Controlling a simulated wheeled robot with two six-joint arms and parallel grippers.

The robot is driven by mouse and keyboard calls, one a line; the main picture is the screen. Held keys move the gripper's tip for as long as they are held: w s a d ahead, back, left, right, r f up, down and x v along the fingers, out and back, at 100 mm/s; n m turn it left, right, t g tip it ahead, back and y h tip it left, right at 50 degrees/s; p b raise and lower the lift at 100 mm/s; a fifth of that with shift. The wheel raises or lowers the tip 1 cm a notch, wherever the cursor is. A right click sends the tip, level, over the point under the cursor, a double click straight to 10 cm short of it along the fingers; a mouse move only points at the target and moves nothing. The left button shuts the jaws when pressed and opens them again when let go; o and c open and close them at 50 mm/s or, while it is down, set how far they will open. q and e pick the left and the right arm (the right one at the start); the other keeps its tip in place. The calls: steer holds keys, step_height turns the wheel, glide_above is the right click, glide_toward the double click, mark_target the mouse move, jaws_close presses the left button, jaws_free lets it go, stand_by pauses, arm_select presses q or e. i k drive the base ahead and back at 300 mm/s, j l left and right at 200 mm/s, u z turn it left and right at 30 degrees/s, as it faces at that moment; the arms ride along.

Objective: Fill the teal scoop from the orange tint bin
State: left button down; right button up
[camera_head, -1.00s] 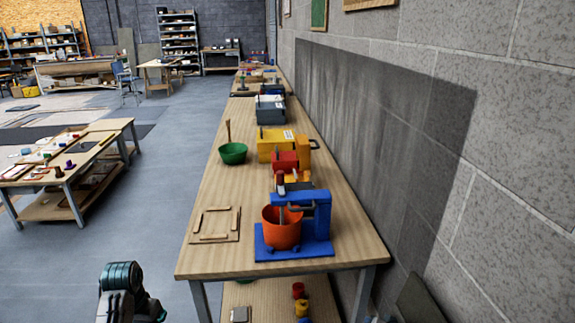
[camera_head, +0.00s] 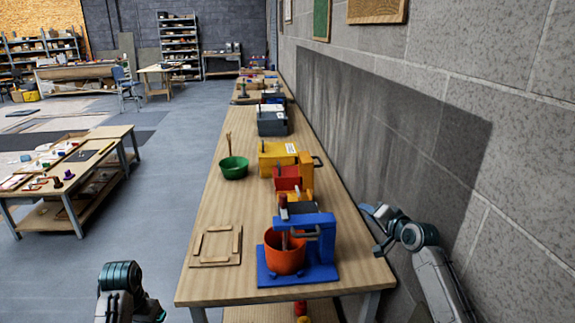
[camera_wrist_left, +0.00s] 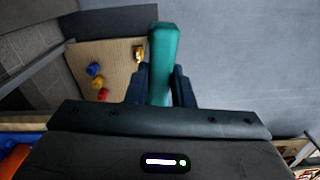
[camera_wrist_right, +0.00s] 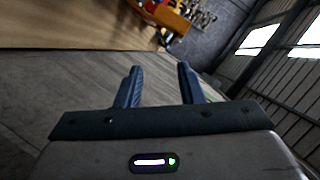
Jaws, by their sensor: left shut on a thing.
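My left gripper (camera_wrist_left: 162,85) is shut on a teal bar, which looks like the handle of the teal scoop (camera_wrist_left: 163,55). The scoop's bowl is not visible. In the head view only part of my left arm shows, left of the bench. My right gripper (camera_wrist_right: 159,75) is open and empty; in the head view it is at the bench's right edge (camera_head: 374,229), near the wall. An orange bucket (camera_head: 284,262) stands in a blue mixer stand (camera_head: 322,262) on the near end of the bench. I cannot tell which thing is the orange tint bin.
A wooden frame (camera_head: 216,228) lies left of the mixer. A green bowl (camera_head: 233,169) and yellow box (camera_head: 277,154) stand farther back on the bench (camera_head: 205,285). Small red, blue and yellow containers are on the lower shelf (camera_wrist_left: 118,62).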

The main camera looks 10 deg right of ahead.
mark_target(307, 167)
steer(key=i+j, duration=0.1)
steer(key=i, duration=1.35)
